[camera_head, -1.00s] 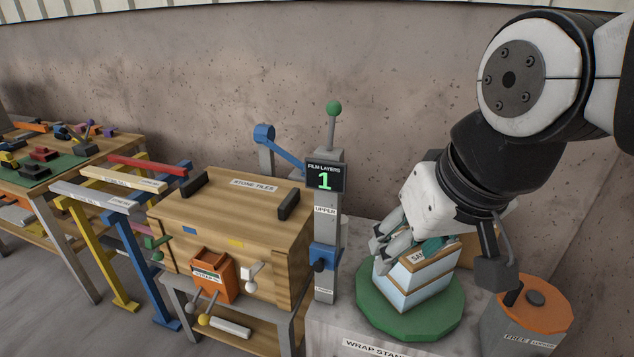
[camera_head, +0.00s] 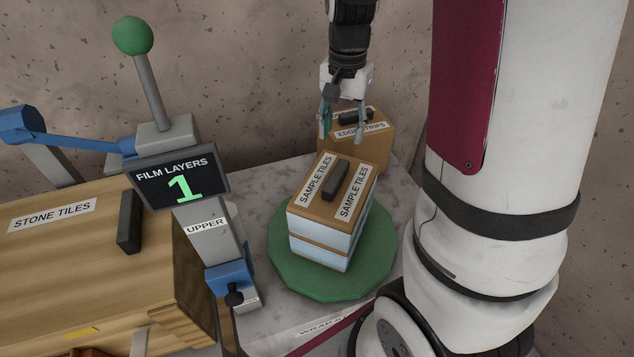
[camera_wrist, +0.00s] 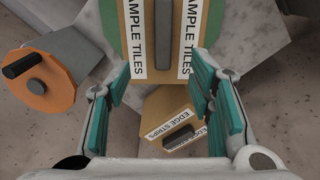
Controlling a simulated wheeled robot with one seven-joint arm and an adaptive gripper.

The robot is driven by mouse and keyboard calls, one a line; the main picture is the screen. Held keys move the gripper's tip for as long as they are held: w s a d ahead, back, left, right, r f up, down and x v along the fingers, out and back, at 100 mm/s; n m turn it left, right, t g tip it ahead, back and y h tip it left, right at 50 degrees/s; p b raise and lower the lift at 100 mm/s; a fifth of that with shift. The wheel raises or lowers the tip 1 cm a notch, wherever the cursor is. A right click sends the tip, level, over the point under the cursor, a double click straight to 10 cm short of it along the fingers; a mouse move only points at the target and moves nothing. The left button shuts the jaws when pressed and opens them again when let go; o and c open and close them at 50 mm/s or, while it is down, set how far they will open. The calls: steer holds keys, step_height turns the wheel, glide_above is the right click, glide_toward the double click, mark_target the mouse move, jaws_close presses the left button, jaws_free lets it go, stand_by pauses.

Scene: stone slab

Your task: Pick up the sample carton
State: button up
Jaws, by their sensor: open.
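The sample carton (camera_head: 318,217) is a brown-topped box with pale wrapped sides, two "SAMPLE TILES" labels and a dark handle bar on top. It stands upright on the green round turntable (camera_head: 290,281). My gripper (camera_head: 343,128) is open and empty, beyond the carton, above and in front of the "EDGE STRIPS" box. In the wrist view, my gripper's teal-padded fingers (camera_wrist: 161,72) are spread wide. The carton's top (camera_wrist: 148,38) shows beyond them at the upper middle, apart from both fingers.
The "EDGE STRIPS" box (camera_head: 372,152) stands behind the carton, close to my gripper. A post with a "FILM LAYERS 1" display (camera_head: 182,181) rises left of the turntable, beside the wooden "STONE TILES" crate (camera_head: 60,245). An orange-topped drum (camera_wrist: 42,82) shows in the wrist view.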

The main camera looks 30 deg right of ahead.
glide_above(337, 174)
step_height(337, 174, down, 8)
steer(key=shift+s+d+r+b, duration=0.1)
steer(key=shift+s+d+b, duration=0.05)
steer(key=shift+b, duration=0.25)
steer(key=shift+w+a+f, duration=0.1)
steer(key=shift+a+f, duration=0.05)
steer(key=shift+f, duration=1.3)
steer(key=shift+w+a+f, duration=0.1)
steer(key=shift+f, duration=1.3)
steer(key=shift+c, duration=0.5)
jaws_close()
